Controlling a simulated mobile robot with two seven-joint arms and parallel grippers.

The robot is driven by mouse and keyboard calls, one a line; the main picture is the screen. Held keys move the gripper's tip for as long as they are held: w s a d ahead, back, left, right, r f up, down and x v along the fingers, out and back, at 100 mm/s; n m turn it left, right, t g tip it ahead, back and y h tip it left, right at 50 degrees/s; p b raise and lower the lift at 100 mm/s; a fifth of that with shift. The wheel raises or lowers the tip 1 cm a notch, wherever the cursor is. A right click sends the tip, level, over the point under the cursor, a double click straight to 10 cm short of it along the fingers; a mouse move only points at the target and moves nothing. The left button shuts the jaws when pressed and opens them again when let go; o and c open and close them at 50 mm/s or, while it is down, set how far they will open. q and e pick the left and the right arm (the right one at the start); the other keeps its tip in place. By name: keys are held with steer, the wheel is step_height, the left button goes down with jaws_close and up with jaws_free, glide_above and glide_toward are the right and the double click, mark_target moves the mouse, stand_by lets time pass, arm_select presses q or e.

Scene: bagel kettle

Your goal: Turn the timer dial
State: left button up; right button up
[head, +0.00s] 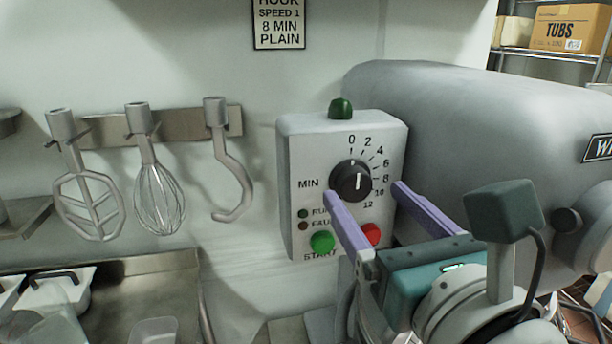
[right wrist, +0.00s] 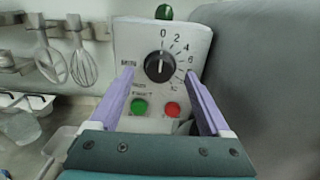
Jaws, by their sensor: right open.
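The timer dial (head: 351,181) is a black round knob with a white pointer line on a pale control box (head: 300,150). The pointer is upright, toward 0, on a scale from 0 to 12. The dial also shows in the right wrist view (right wrist: 159,66). My right gripper (head: 362,188) is open, with its two purple fingers on either side of and in front of the box's lower part. In the right wrist view the gripper (right wrist: 160,75) frames the dial between its fingertips, with nothing held. I cannot tell the exact gap to the dial. My left gripper is not in view.
Below the dial are a green start button (head: 322,242) and a red button (head: 370,234). A green lamp (head: 340,108) tops the box. The grey mixer body (head: 450,115) stands close on the right. A whisk (head: 158,195) and other mixer tools hang on the left wall.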

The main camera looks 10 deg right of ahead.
mark_target(358, 186)
steer(key=shift+w, duration=1.7)
steer(key=shift+c, duration=0.2)
steer(key=c, duration=1.1)
